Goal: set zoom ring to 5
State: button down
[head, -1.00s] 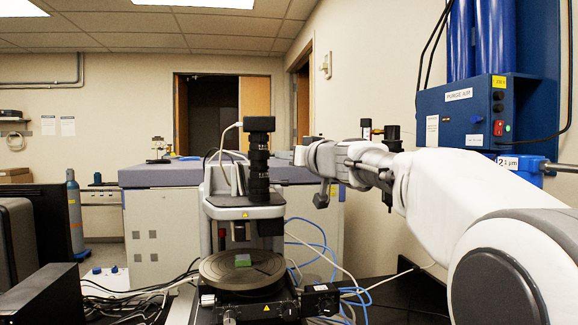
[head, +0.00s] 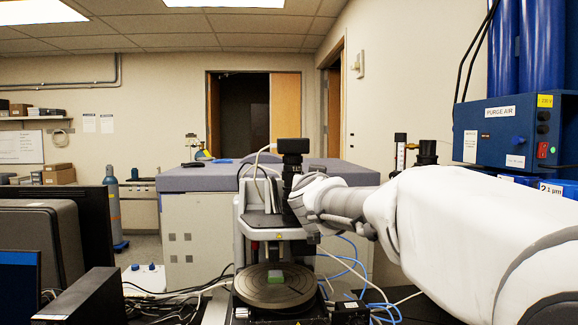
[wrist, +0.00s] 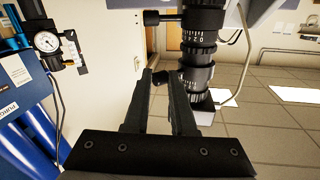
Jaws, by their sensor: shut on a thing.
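The black lens column (head: 290,172) stands upright on the profiler in the head view, its lower part hidden by my arm's end. In the wrist view, which looks upside down, its numbered zoom ring (wrist: 202,35) carries white digits, too small to read surely. A small black knob (wrist: 160,77) sits beside the barrel. My gripper (wrist: 161,72) is shut on this knob, with one finger on each side. Whether the knob joins the numbered ring is hidden. A second, thin-stemmed knob (wrist: 153,18) sticks out from the barrel, clear of my fingers.
The round stage (head: 274,289) with a green sample (head: 276,277) lies below the lens. A black camera (head: 293,146) tops the column. The blue purge air box (head: 510,130) stands at the right. Blue cables (head: 350,262) hang behind the profiler.

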jog(key=shift+a+f+p, duration=0.1)
jog(key=shift+a+p, duration=0.05)
jog(key=shift+p, duration=0.15)
dwell(0.4)
jog(key=c, duration=1)
grip_release()
jog(key=shift+c, duration=0.2)
jog(key=shift+s, duration=0.2)
